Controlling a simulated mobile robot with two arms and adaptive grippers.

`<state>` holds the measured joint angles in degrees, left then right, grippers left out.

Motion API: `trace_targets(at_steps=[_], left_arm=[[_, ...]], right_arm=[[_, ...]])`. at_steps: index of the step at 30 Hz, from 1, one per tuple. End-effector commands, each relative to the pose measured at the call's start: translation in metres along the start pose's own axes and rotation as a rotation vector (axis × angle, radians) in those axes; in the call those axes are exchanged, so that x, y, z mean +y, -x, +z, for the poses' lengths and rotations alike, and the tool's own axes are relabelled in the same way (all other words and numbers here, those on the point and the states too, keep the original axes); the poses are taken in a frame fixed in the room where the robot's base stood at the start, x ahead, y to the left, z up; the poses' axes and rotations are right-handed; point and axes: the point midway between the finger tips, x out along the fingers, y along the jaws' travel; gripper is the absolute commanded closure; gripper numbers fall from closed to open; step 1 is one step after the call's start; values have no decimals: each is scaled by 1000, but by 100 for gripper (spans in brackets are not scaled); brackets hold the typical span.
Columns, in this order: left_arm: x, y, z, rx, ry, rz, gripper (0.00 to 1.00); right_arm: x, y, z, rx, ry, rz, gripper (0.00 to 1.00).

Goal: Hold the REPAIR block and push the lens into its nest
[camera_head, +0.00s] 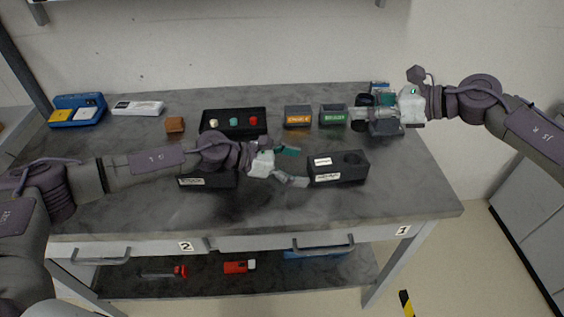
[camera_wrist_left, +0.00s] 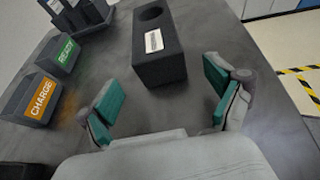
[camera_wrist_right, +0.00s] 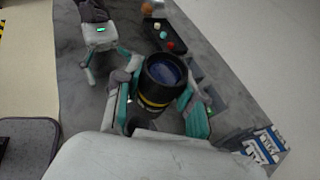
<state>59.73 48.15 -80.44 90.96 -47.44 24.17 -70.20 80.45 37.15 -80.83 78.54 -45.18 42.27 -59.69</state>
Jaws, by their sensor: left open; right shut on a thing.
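The black block (camera_head: 338,168) with a round nest in its top and white labels sits at the front middle of the bench; its label is too small to read surely. It also shows in the left wrist view (camera_wrist_left: 159,62), its nest empty. My left gripper (camera_head: 291,166) is open at the block's left end, its fingers apart and not gripping it. My right gripper (camera_head: 366,108) is shut on the lens (camera_wrist_right: 163,78), a black cylinder with a yellow ring and blue glass. It holds the lens at the back right, near a dark holder (camera_head: 387,128).
An orange CHARGE bin (camera_head: 298,122) and a green-labelled bin (camera_head: 333,121) stand behind the block. Another black labelled block (camera_head: 207,181) lies partly behind my left arm. The bench's front right is clear.

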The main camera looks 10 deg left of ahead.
Motion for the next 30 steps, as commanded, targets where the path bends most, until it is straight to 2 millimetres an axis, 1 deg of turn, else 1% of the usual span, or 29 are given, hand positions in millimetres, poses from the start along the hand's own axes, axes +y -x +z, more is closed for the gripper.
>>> trace_targets(at_steps=[1, 3, 6, 9, 12, 15, 23, 26, 30], left_arm=[[0, -12, 1, -1, -1, -1, 8], [0, -24, 1, -1, 0, -1, 8], [0, -40, 1, -1, 0, -1, 8], [0, -52, 0, -1, 1, 0, 8], [0, -60, 0, -1, 1, 0, 8], [0, -63, 0, -1, 1, 0, 8], [0, -64, 0, -1, 1, 0, 8], [0, -64, 0, -1, 1, 0, 23], [0, -64, 0, -1, 1, 0, 47]], right_arm=[[0, 0, 1, -1, 0, 0, 100], [0, 0, 1, -1, 1, 0, 100], [0, 0, 1, -1, 0, 0, 100], [0, 0, 1, -1, 1, 0, 100], [0, 0, 1, -1, 1, 0, 100], [0, 0, 1, -1, 1, 0, 100], [0, 0, 1, -1, 1, 0, 100], [0, 0, 1, -1, 1, 0, 100], [0, 0, 1, -1, 1, 0, 100]])
